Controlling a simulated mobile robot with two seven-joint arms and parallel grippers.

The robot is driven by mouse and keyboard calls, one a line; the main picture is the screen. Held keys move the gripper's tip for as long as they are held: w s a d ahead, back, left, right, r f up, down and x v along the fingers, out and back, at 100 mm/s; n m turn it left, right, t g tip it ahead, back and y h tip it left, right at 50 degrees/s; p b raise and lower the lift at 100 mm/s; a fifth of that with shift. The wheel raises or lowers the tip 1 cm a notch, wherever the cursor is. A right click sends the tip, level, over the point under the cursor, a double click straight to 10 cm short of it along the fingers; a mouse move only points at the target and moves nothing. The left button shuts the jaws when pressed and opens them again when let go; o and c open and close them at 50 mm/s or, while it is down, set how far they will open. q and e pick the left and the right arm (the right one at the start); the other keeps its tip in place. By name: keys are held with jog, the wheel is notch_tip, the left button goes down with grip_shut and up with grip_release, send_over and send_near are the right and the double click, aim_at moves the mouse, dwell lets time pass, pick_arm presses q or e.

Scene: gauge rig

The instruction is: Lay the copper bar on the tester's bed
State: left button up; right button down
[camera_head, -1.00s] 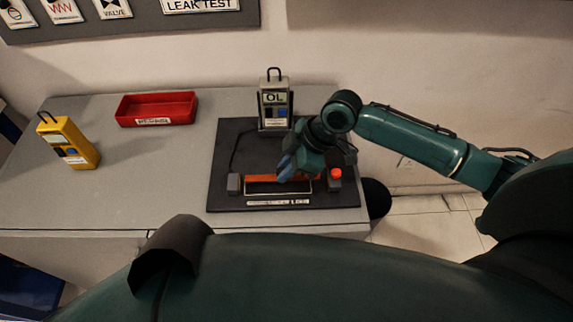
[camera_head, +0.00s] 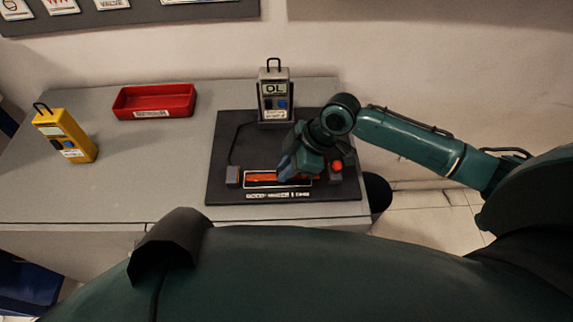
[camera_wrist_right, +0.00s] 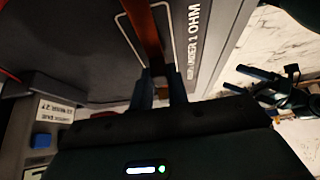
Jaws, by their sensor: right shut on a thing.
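The copper bar (camera_head: 262,178) is an orange-brown strip lying lengthwise over the white-outlined bed on the black tester board (camera_head: 222,150), between two grey end blocks. My right gripper (camera_head: 288,172) is shut on it near its right part and hides some of it. The bar (camera_wrist_right: 146,38) also shows in the right wrist view, running away from the fingers (camera_wrist_right: 160,88), inside the white outline. I cannot tell whether it touches the bed. The meter (camera_head: 274,97) stands upright at the back of the board and its display reads "OL". My left gripper is not in view.
A red button (camera_head: 337,166) sits just right of my right gripper. A red tray (camera_head: 155,102) and a yellow meter (camera_head: 66,134) stand on the left of the grey bench (camera_head: 135,185). The bench between them and the board is clear.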

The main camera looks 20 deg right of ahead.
jog(key=c, duration=0.8)
grip_release()
notch_tip(320, 180, up, 6)
jog(key=p, duration=0.5)
jog(key=shift+f+p, duration=0.15)
jog(key=shift+p, duration=0.25)
jog(key=shift+r, duration=1.15)
